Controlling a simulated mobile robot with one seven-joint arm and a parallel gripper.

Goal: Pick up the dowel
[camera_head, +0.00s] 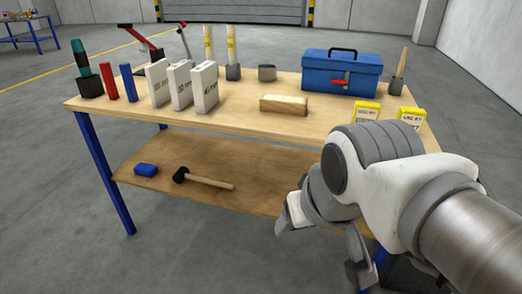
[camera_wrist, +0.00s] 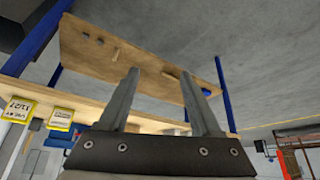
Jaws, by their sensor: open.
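A thin wooden stick (camera_head: 402,62), which looks like the dowel, stands upright in a small dark holder (camera_head: 397,85) at the back right of the workbench (camera_head: 245,119). I cannot make it out in the wrist view. My gripper (camera_head: 322,250) is at the lower right in the head view, in front of the bench and below its top. It is well apart from the stick. In the wrist view my gripper (camera_wrist: 159,72) has its two fingers apart with nothing between them, facing the bench, which appears turned over.
A blue toolbox (camera_head: 341,78) stands left of the stick. Two yellow-and-white boxes (camera_head: 411,119) stand near the front right edge. A wooden block (camera_head: 284,105) lies mid-bench; white boxes (camera_head: 181,85) stand left. A mallet (camera_head: 205,181) lies on the lower shelf (camera_head: 250,195).

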